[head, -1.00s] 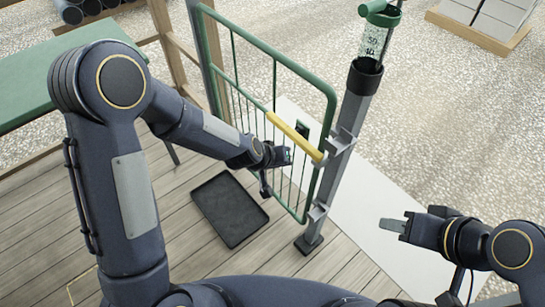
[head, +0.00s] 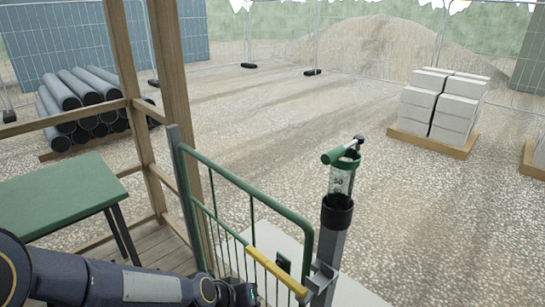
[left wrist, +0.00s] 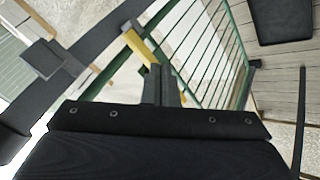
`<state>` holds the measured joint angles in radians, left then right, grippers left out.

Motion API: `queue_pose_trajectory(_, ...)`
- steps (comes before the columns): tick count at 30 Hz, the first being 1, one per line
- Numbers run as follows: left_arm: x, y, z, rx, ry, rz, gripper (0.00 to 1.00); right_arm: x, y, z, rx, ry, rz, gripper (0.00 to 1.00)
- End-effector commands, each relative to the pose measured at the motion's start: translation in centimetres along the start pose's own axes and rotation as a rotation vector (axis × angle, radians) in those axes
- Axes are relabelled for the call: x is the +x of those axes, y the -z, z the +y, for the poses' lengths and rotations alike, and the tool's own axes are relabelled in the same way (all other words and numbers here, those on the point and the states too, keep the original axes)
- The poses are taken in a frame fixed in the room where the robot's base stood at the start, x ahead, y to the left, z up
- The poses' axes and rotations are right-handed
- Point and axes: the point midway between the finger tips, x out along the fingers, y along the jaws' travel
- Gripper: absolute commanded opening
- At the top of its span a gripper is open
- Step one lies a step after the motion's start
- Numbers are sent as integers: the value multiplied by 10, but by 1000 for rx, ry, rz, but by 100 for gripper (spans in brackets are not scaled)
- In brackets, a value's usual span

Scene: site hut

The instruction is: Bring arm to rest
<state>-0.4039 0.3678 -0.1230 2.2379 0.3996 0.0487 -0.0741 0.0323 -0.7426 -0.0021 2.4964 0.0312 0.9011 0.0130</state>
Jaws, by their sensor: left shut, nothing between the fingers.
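My left arm comes in low from the left in the head view. Its gripper (head: 240,294) is at the bottom edge, beside the bars of the green gate (head: 243,188) and left of the yellow bar (head: 275,270). In the left wrist view the fingers (left wrist: 161,84) are together with nothing between them. The gate's bars (left wrist: 222,50) and the yellow bar (left wrist: 140,48) show beyond the fingertips; I cannot tell whether they touch. My right gripper is out of view.
A grey post (head: 328,245) with a clear tube (head: 341,180) stands right of the gate. A green table (head: 60,200) is at left. A black mat or tray (left wrist: 283,20) lies on the planks. Pipes (head: 75,100) and blocks (head: 440,105) stand outside on gravel.

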Motion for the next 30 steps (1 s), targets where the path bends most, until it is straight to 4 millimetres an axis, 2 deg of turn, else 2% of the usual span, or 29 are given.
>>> queue_pose_trajectory(1, -23, 6, -4, -12, -20, 12, 0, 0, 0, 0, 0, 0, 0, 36)
queue_pose_trajectory(3, -55, 7, -10, -19, -42, 12, 0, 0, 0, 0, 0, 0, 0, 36)
queue_pose_trajectory(7, -114, -5, -27, -18, -57, 12, 0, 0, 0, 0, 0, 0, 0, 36)
queue_pose_trajectory(12, -176, -38, -54, -8, -18, 19, 0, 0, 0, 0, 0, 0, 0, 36)
queue_pose_trajectory(15, -200, -61, -67, -6, 25, 20, 0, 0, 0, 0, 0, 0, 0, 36)
queue_pose_trajectory(21, -223, -91, -84, -13, 94, 16, 0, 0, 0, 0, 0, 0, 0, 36)
queue_pose_trajectory(30, -226, -97, -86, -14, 107, 11, 0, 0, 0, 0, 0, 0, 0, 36)
